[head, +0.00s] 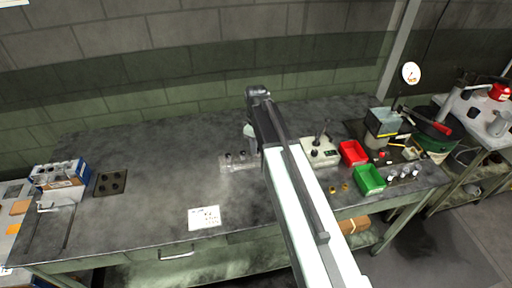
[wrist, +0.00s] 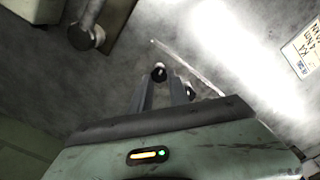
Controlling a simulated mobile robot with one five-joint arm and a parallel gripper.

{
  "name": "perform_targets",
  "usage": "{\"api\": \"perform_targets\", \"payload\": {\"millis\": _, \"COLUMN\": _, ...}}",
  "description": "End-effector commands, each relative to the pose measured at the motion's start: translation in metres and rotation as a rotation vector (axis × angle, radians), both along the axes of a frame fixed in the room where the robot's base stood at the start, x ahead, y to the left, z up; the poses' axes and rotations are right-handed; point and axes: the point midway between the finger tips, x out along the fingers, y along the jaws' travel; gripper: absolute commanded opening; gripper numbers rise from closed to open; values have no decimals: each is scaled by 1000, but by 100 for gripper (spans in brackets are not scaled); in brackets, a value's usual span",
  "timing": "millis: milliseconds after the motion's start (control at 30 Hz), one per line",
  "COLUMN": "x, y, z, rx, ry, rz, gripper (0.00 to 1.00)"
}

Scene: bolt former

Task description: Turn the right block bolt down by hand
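The grey block (head: 238,166) lies on the bench near its middle, with dark-headed bolts standing on it. My gripper (head: 250,146) points down at the block's right end, and my arm hides part of that area. In the wrist view, a dark round bolt head (wrist: 158,73) shows just past the fingertips, roughly between them. Another bolt (wrist: 190,90) shows just right of the fingers. My gripper in the wrist view (wrist: 163,90) has its fingers apart with a gap between them. Contact with a bolt cannot be made out.
A white device with a knob (head: 320,152) stands right of my arm, with a red bin (head: 353,153) and a green bin (head: 370,180) beyond. A paper card (head: 204,217) lies in front of the block. The bench left of the block is mostly clear.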

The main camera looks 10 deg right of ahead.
Motion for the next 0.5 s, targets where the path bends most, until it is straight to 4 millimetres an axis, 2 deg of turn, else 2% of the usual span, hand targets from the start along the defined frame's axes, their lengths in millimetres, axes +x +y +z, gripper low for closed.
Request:
{"api": "perform_targets", "payload": {"millis": 267, "x": 0, "y": 0, "z": 0, "rx": 1, "ry": 1, "rz": -8, "gripper": 0}}
{"api": "perform_targets", "payload": {"millis": 500, "x": 0, "y": -1, "z": 0, "rx": 1, "ry": 1, "rz": -88, "gripper": 0}}
